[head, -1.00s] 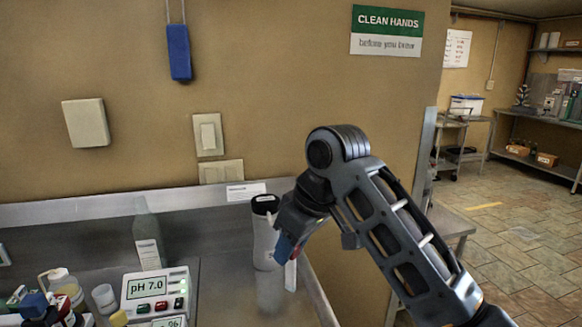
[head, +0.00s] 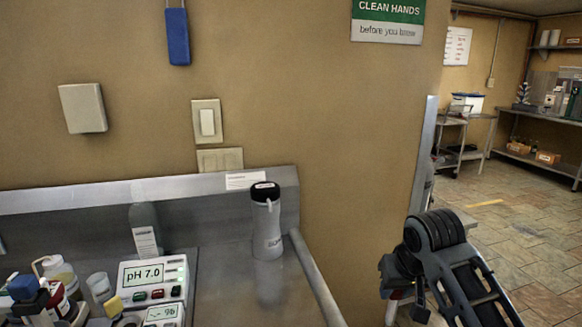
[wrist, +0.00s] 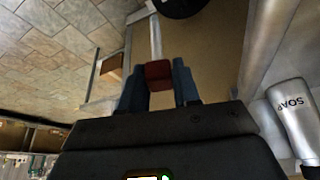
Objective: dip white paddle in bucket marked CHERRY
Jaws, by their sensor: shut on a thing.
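My gripper (wrist: 159,76) is shut on a dark red block-like piece (wrist: 158,73), held between its two blue-grey fingers in the wrist view. A pale narrow bar (wrist: 156,38) shows just beyond the red piece; it may be the white paddle, but I cannot tell for sure. In the head view my gripper (head: 393,288) is at the lower right, off the counter's right side, and what it holds is mostly hidden there. I see no bucket with a readable CHERRY mark in either view.
The steel counter (head: 225,285) with a raised edge fills the lower left. On it stand a white bottle with black lid (head: 267,230), a pH meter (head: 152,282), a grey bottle (head: 145,232) and small containers. A wall corner lies behind my arm; tiled floor (head: 520,240) is open at right.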

